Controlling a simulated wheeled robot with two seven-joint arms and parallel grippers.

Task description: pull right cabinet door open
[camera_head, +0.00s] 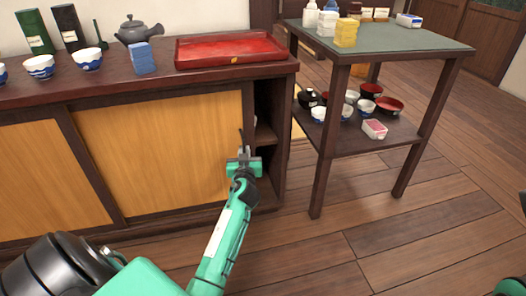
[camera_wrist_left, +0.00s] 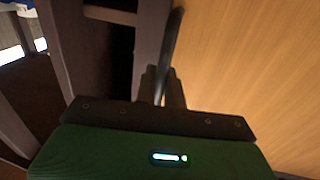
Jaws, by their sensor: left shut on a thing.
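The right cabinet door (camera_head: 160,145) is a yellow wood panel in a dark frame. A dark opening (camera_head: 265,105) with a shelf inside shows between its right edge and the cabinet's right end. My left gripper (camera_head: 243,152) is at the door's right edge, shut on a thin dark upright handle (camera_wrist_left: 173,38). In the left wrist view, the fingers (camera_wrist_left: 161,88) close around this handle beside the door's wood face (camera_wrist_left: 245,65). The fingers hide the handle's lower part. My right gripper does not show.
The cabinet top holds a red tray (camera_head: 230,50), a grey teapot (camera_head: 137,30), a blue block (camera_head: 141,58) and bowls (camera_head: 88,60). A two-level side table (camera_head: 400,45) with dishes stands to the right. Clear wooden floor (camera_head: 400,235) lies in front.

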